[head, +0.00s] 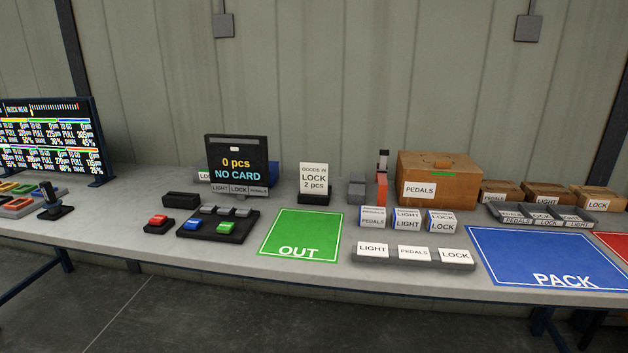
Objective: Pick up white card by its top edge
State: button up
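A white card (313,177) reading "GOODS IN LOCK 2 pcs" stands upright in a dark holder (313,199) near the back of the bench, left of centre in the head view. Its top edge is free and nothing stands over it. Smaller white labels reading LIGHT, PEDALS and LOCK sit on a low grey strip (413,263) at the bench's front. My gripper does not show in this view.
A dark display (237,160) reading "0 pcs NO CARD" stands left of the card. The flat green OUT mat (300,228) in front is bare. Small labelled boxes (407,218) and a cardboard PEDALS box (445,187) stand to the right.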

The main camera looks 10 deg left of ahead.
aim_at(313, 177)
jog(key=i+j+u, duration=0.15)
jog(key=i+j, duration=0.3)
jog(key=j, duration=0.3)
jog(key=i+j+u, duration=0.2)
jog(key=i+j, duration=0.25)
jog(key=j, duration=0.2)
jog(key=i+j+u, duration=0.15)
jog(key=i+j, duration=0.35)
jog(key=j, duration=0.15)
